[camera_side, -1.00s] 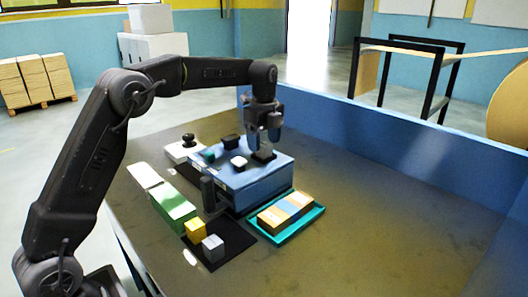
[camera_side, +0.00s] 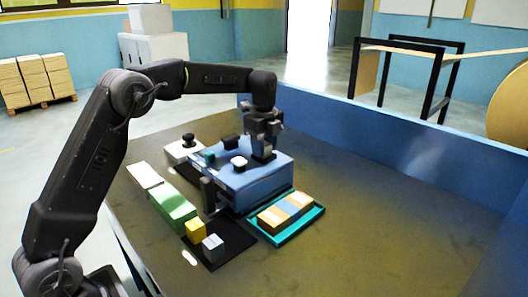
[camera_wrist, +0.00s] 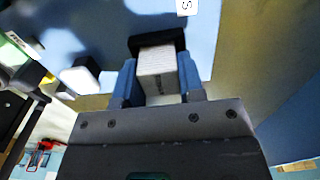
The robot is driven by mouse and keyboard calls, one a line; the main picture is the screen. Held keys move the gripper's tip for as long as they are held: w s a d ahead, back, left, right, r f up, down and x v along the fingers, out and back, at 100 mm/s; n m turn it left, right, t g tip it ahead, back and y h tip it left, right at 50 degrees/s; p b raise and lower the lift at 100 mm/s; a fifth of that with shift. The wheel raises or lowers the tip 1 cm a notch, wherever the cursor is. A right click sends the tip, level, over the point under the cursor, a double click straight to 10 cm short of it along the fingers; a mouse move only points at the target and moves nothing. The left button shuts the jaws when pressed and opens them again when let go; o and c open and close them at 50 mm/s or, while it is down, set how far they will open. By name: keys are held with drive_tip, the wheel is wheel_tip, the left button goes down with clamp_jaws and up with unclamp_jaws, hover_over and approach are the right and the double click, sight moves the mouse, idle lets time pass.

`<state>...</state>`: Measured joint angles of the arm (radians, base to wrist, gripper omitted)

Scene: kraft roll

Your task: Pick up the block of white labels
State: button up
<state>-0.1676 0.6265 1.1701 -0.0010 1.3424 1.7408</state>
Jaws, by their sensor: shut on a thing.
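The block of white labels (camera_wrist: 158,68) shows in the wrist view as a pale stack with fine layers, between the two blue fingers. My gripper (camera_wrist: 160,85) is shut on it, with a finger against each side. A black holder (camera_wrist: 157,42) is at the far end of the block. In the side view my gripper (camera_side: 264,148) is low over the right part of the blue box top (camera_side: 262,178). The block is mostly hidden there by the fingers. I cannot tell whether the block is clear of its holder.
A white-topped black item (camera_side: 239,162) and other small black items sit left of my gripper on the box. A teal tray (camera_side: 318,213) with coloured blocks is in front. Green blocks (camera_side: 172,207) stand left. The right part of the table is clear.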

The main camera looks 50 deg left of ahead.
drive_tip(key=shift+r, duration=0.55)
wheel_tip(320, 180, up, 3)
drive_tip(key=shift+f, duration=0.1)
drive_tip(key=s+a+r, duration=0.7)
drive_tip(key=a+r, duration=0.1)
drive_tip(key=r, duration=0.4)
drive_tip(key=s+d, duration=0.6)
drive_tip(key=d, duration=0.4)
drive_tip(key=s+d, duration=0.5)
drive_tip(key=d, duration=0.4)
drive_tip(key=shift+s+d+f, duration=0.15)
drive_tip(key=shift+f, duration=5.8)
drive_tip(key=shift+s+d+f, duration=0.1)
drive_tip(key=shift+f, duration=5.8)
